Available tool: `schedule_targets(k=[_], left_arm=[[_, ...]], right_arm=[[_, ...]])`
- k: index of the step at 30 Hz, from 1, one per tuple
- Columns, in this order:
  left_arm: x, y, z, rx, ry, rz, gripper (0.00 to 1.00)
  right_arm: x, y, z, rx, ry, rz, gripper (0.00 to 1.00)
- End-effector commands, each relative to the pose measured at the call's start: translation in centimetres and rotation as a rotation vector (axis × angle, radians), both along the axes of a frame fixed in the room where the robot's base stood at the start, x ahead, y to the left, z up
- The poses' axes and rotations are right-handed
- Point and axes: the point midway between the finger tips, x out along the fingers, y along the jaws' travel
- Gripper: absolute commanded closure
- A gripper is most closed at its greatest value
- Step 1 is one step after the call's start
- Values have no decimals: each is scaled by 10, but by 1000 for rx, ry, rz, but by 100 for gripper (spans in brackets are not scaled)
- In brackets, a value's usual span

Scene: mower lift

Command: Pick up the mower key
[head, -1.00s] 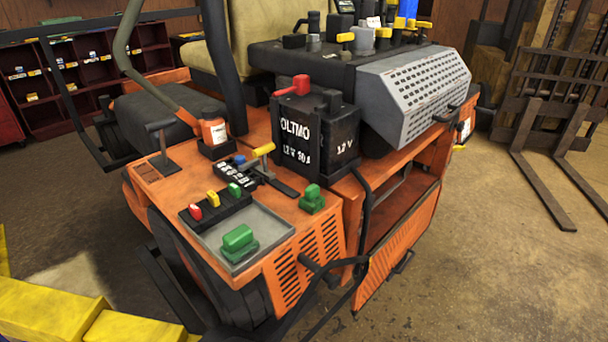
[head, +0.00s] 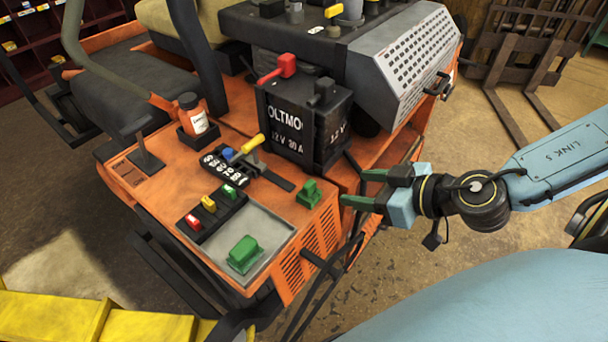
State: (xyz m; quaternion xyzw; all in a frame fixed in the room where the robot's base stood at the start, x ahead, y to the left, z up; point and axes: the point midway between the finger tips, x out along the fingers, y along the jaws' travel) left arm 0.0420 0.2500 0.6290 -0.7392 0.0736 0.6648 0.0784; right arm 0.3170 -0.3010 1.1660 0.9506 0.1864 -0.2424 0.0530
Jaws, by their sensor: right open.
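No piece is labelled as the mower key, and I cannot tell which one it is. On the orange mower (head: 165,172), a black holder (head: 222,218) carries a small red piece (head: 193,221), a yellow piece (head: 208,203) and a green piece (head: 229,191). A larger green piece (head: 243,254) lies in the grey tray (head: 268,233). Another green piece (head: 310,193) stands on the deck near the black battery box. My right gripper (head: 358,188) is open and empty, with dark green fingers pointing left, to the right of that standing green piece. My left gripper is out of view.
The black battery box (head: 300,140) with a red lever stands behind the deck's right part. A yellow-handled lever (head: 252,144) and an orange bottle (head: 193,113) rise from the deck. A grey perforated cover (head: 410,60) is behind. A yellow beam (head: 80,318) crosses the lower left.

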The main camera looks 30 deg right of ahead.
Motion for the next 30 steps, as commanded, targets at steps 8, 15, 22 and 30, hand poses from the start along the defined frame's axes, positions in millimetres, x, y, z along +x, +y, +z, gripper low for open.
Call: schedule_targets(k=[8,15,22,30], left_arm=[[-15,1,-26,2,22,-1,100],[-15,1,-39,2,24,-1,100],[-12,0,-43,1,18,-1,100],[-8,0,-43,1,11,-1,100]], right_arm=[[15,11,-13,14,5,1,44],[34,17,-20,11,1,-5,44],[51,22,-27,14,-2,-9,44],[63,30,-35,12,2,1,44]])
